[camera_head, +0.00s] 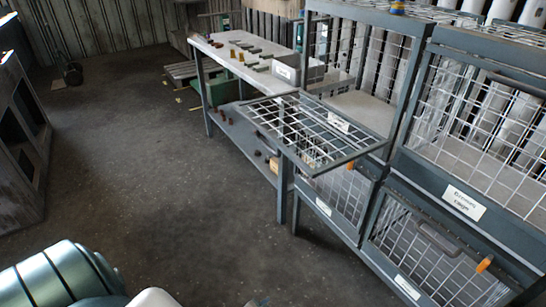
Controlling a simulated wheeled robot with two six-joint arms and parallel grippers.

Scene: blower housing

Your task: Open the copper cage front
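A grey metal rack of wire-mesh cages stands at the right. The upper left cage front (310,135) is swung out level, its white label (338,122) facing up, and its compartment (366,106) is open. The upper right cage front (488,125) is upright, with a label (464,202) at its lower edge. The lower left mesh front (342,192) and lower right mesh front (435,262) appear shut; the lower right one has a dark handle (440,240) and an orange piece (484,264). The label texts are too small to read, so I cannot tell which is copper. Neither gripper shows.
A workbench (222,58) with small parts on top and a lower shelf adjoins the rack at its far end. The dark floor (150,150) left of the rack is clear. A dark cabinet (22,135) stands at the left edge.

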